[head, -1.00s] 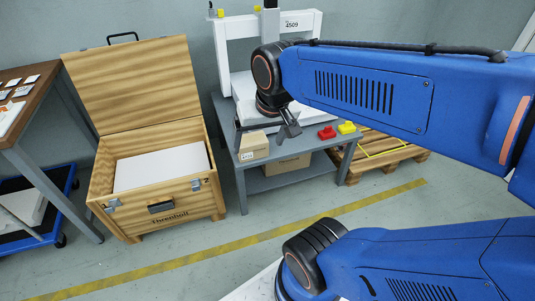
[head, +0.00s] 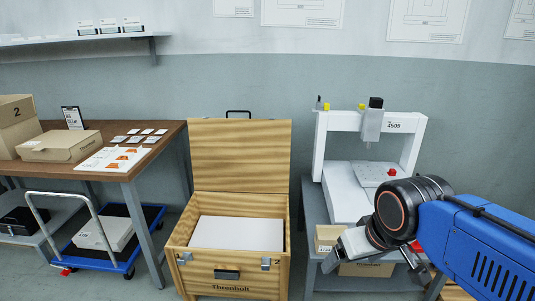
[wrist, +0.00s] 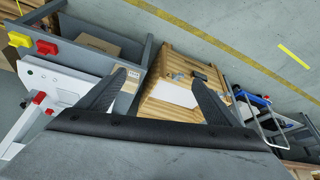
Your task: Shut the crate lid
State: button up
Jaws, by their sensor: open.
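The wooden crate (head: 228,284) stands on the floor in the middle of the head view, with a white block (head: 238,232) inside. Its lid (head: 240,155) is open and stands upright at the back, with a dark handle on its top edge. Two metal latches and a dark handle are on the front wall. My gripper (head: 338,262) is to the right of the crate, in front of the grey bench, apart from the lid. In the wrist view my gripper (wrist: 160,95) has its two fingers spread with nothing held, and the crate (wrist: 158,112) shows beyond them.
A white gantry machine (head: 318,150) stands on a grey bench (head: 312,215) to the right. A shelf (head: 80,39) is on the wall.

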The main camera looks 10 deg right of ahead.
aim_at(250, 155)
jog(key=i+j, duration=0.1)
jog(key=i, duration=0.45)
jog(key=i+j, duration=0.1)
jog(key=i, duration=0.5)
jog(key=j+u, duration=0.05)
